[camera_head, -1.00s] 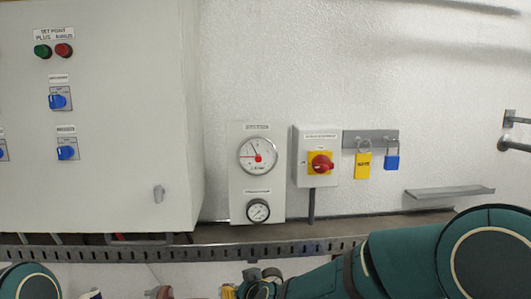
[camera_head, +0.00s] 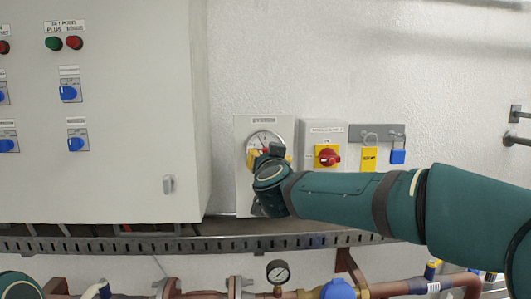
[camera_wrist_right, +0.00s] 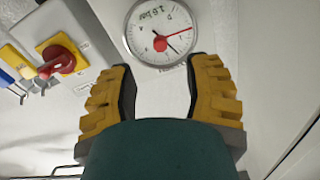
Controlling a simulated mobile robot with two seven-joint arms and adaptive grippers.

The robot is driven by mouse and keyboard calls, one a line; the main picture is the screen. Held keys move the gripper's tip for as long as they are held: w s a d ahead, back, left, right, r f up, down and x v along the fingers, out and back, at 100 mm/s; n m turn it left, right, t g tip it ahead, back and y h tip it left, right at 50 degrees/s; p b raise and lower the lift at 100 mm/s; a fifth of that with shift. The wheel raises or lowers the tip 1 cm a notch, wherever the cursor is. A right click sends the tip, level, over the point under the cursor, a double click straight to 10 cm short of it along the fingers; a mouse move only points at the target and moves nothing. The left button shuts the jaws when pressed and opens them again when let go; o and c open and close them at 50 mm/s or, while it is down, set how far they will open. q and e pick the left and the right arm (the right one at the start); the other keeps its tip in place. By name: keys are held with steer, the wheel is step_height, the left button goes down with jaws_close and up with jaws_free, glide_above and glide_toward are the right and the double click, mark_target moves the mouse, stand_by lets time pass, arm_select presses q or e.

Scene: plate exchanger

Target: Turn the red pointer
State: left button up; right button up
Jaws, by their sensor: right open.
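A round white gauge (camera_head: 262,134) is on a panel on the wall, partly hidden by my right gripper. In the right wrist view the gauge (camera_wrist_right: 145,18) shows its red pointer (camera_wrist_right: 179,32), a thin needle running from a red hub to the right rim. A dark needle also shows on the dial. My right gripper (camera_head: 270,157) is in front of the lower part of the gauge. In the wrist view the yellow fingers of my right gripper (camera_wrist_right: 164,70) are spread apart with nothing between them, just below the dial. The left gripper is out of view.
A red rotary switch (camera_head: 328,156) on a yellow plate is right of the gauge, with a yellow tag (camera_head: 369,160) and blue padlock (camera_head: 398,156) beyond. A grey cabinet (camera_head: 130,150) stands close on the left. A perforated rail (camera_head: 120,243) and pipes are below.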

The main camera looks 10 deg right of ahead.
mark_target(266, 148)
steer(key=w, duration=0.7)
steer(key=shift+w+d, duration=0.2)
steer(key=shift+d, duration=0.1)
jaws_close()
